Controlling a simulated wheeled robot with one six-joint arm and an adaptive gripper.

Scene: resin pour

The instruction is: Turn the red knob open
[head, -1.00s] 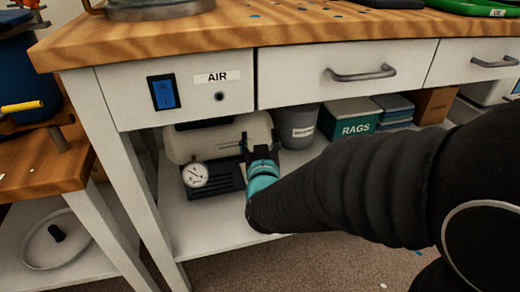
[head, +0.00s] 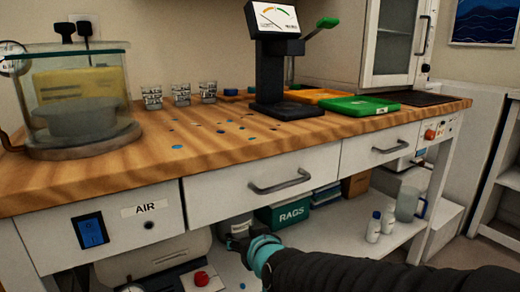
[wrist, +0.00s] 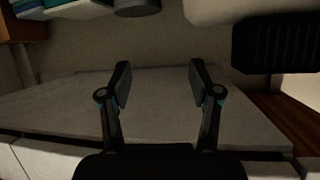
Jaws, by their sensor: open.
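A red knob (head: 201,278) shows in the head view at the bottom edge, on a pale housing on the shelf under the bench. Its turn position is too small to tell. My gripper (head: 232,240) is under the drawer front, up and to the right of the knob in the picture, apart from it. In the wrist view my gripper (wrist: 160,77) has its two fingers spread with nothing between them. The red knob does not show in the wrist view.
A white tank (head: 150,262) stands left of the knob. A grey bin (head: 237,222) and a green RAGS box (head: 284,214) are behind my gripper. The drawer handle (head: 281,182) juts out above. A smaller orange-red control (head: 429,134) is on the far-right panel.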

